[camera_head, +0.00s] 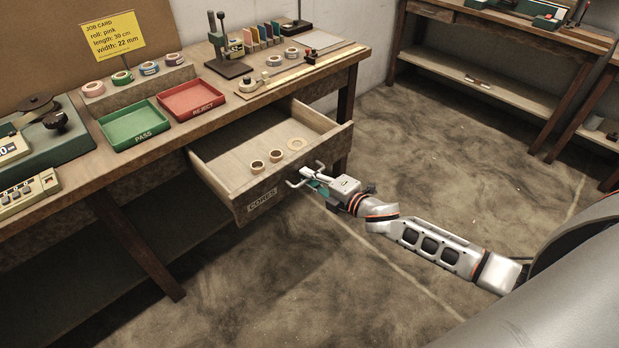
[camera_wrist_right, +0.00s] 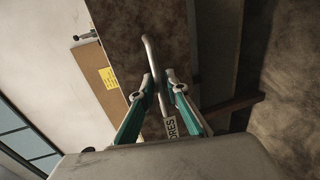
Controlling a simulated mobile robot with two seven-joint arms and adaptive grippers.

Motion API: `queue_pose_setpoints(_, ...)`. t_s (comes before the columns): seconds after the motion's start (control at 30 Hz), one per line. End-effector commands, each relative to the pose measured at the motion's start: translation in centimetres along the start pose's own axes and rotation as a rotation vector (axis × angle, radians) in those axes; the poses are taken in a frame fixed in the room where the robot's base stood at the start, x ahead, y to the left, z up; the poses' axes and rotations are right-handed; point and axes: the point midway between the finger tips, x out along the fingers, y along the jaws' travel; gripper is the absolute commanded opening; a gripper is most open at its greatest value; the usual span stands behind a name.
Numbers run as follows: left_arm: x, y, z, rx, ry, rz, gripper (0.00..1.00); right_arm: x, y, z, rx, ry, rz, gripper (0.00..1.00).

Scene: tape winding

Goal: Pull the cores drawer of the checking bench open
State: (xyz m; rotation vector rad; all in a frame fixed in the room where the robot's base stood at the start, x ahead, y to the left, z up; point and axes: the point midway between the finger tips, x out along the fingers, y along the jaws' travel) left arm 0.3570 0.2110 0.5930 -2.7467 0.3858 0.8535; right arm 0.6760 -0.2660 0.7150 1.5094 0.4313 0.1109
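The cores drawer (camera_head: 225,168) of the checking bench (camera_head: 215,105) stands well out from the bench, with its inside showing. Its front carries a CORES label (camera_head: 263,199) and a metal bar handle (camera_head: 300,178). Three ring-shaped cores (camera_head: 276,156) lie in the drawer. My right gripper (camera_head: 313,177) is at the handle, in front of the drawer. In the right wrist view the handle (camera_wrist_right: 151,50) runs between the two teal fingers (camera_wrist_right: 160,79), whose tips close in on it from both sides. The label (camera_wrist_right: 171,127) shows below. My left gripper is out of view.
On the bench are a green PASS tray (camera_head: 134,139), a red REJECT tray (camera_head: 191,115), tape rolls (camera_head: 122,77), a stand press (camera_head: 230,68) and a yellow job card (camera_head: 113,36). A second bench (camera_head: 510,25) stands at the back right. The floor (camera_head: 440,150) between is clear.

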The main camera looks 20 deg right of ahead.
Motion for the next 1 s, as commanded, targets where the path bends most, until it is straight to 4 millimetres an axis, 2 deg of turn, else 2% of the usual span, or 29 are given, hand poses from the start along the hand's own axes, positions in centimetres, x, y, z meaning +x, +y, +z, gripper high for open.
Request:
queue_pose_setpoints(0.17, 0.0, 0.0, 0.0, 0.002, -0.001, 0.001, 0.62, -0.6, -0.1, 0.0, 0.000, -0.001, -0.001, 0.14)
queue_pose_setpoints(0.27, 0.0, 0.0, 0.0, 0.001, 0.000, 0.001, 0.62, -1.9, -0.2, 0.1, 0.000, -0.001, -0.002, 0.14)
queue_pose_setpoints(0.7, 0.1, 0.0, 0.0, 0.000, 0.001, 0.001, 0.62, -9.6, -0.1, -0.1, 0.000, 0.001, -0.003, 0.14)
queue_pose_setpoints(1.0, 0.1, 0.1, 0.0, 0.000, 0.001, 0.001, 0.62, -11.9, -0.1, 0.0, 0.000, 0.000, -0.001, 0.14)
